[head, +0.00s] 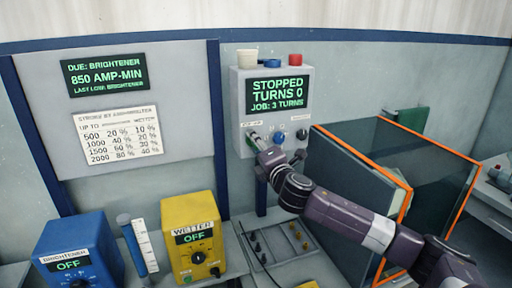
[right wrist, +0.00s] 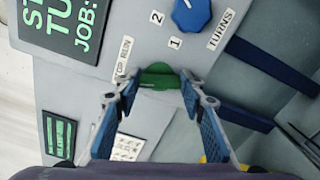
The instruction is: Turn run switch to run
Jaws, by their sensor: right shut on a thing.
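The grey control box (head: 238,92) hangs on the wall, its display (head: 277,94) reading STOPPED, TURNS 0, JOB: 3 TURNS. The green run switch (right wrist: 158,77) is at the lower left of its face, beside a partly covered STOP RUN label (right wrist: 123,58). My right gripper (right wrist: 160,88) is shut on the green switch, one finger on each side. In the head view my right gripper (head: 257,143) reaches the box's lower left and largely hides the switch. My left gripper is not in view.
A blue knob (right wrist: 192,12) marked 1, 2 and TURNS sits close beside the switch. A dark knob (head: 302,134) is to its right. A glass enclosure with orange edges (head: 393,175) stands right of the box. The yellow wetter unit (head: 190,215) and blue brightener unit (head: 70,250) stand lower left.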

